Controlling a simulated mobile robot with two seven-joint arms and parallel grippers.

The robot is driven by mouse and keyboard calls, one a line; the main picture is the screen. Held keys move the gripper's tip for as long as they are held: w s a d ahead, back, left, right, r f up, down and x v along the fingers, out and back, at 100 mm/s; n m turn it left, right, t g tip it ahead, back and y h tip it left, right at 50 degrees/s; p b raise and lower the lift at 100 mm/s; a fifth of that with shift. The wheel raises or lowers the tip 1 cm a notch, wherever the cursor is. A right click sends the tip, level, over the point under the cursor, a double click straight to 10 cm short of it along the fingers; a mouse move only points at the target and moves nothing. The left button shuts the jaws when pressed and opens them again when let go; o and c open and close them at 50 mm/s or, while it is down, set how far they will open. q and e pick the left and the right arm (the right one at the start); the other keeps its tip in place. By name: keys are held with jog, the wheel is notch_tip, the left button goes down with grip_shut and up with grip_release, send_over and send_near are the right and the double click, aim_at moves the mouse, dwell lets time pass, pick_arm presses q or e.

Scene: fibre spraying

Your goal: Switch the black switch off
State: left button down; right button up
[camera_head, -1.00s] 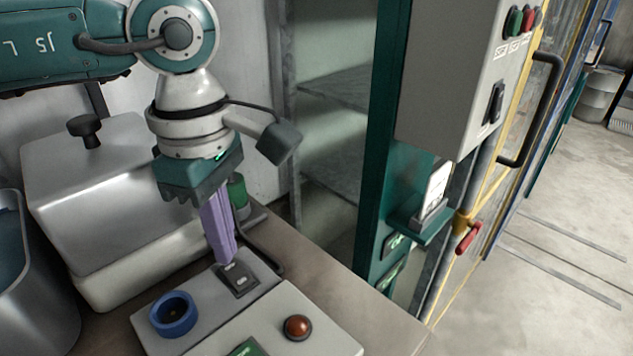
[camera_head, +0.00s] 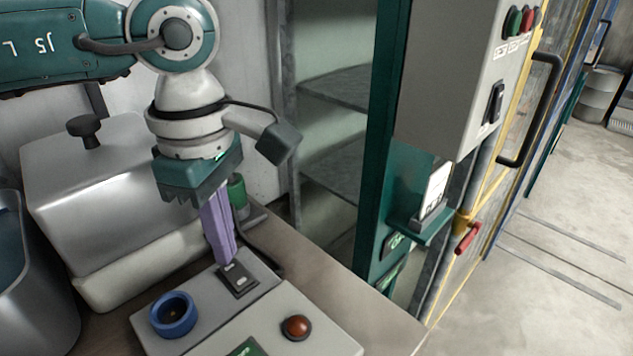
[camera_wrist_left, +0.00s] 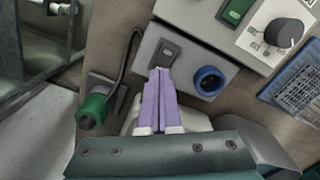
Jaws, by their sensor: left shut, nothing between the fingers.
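The black switch (camera_head: 239,281) is a small dark rocker on a grey box (camera_head: 205,295) on the table. It also shows in the left wrist view (camera_wrist_left: 166,53), just beyond my fingertips. My left gripper (camera_head: 229,262) has purple fingers, shut and empty, pointing down with the tips at the far edge of the switch. In the left wrist view the left gripper (camera_wrist_left: 158,72) reaches the near end of the switch plate. The tips look to be touching or very close to it; I cannot tell which. Another black rocker (camera_head: 495,102) sits on the grey wall cabinet. My right gripper is not in view.
A blue ring (camera_head: 173,314) sits on the same box. A second box bears a red-brown button (camera_head: 297,327). A green-capped item (camera_head: 237,191) and cable stand behind my fingers. A metal lidded container (camera_head: 110,200) is at the left. The table's right side is clear.

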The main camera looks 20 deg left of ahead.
pick_arm(q)
jog(key=shift+f+b, duration=0.9)
jog(key=shift+f, duration=0.05)
dwell(0.7)
jog(key=shift+r, duration=0.15)
jog(key=shift+r+p, duration=2.65)
jog(key=shift+r, duration=0.7)
